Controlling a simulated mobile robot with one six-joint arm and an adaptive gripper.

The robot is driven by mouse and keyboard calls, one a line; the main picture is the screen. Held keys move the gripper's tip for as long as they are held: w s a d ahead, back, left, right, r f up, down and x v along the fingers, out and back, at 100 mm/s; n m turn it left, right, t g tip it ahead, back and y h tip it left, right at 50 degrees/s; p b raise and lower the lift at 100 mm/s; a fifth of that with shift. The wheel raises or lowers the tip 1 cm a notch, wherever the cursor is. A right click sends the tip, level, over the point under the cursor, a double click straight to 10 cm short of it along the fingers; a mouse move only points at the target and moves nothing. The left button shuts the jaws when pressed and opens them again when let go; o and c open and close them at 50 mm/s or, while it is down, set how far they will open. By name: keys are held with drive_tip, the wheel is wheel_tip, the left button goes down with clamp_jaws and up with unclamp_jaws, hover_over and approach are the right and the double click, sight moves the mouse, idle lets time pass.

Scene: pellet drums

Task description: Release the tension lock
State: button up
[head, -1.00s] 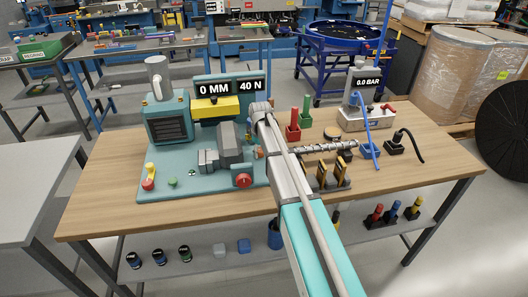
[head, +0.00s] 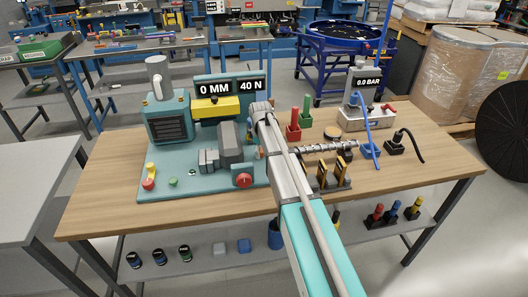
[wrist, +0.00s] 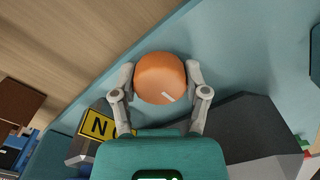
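In the wrist view an orange round knob (wrist: 158,82) with a white mark on its face sits between the two grey fingers of my gripper (wrist: 161,72). The fingers lie against its left and right sides. The knob is on the teal plate of the test machine. In the head view the teal machine (head: 168,122) stands on the wooden bench, with displays reading 0 MM (head: 211,88) and 40 N (head: 250,86). My arm hides my fingers and most of the knob there. A red knob (head: 244,180) is at the machine's front edge.
A yellow-black label (wrist: 98,125) and dark machine parts lie close to my fingers. Right of my arm are red and green posts (head: 293,128), a metal screw, and a 0.0 BAR gauge unit (head: 365,117) with a blue hose. The bench's front right is clear.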

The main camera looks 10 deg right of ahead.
drive_tip(key=o, duration=0.4)
drive_tip(key=shift+s+d+r, duration=0.1)
drive_tip(key=shift+s+d, duration=0.05)
drive_tip(key=shift+o, duration=0.2)
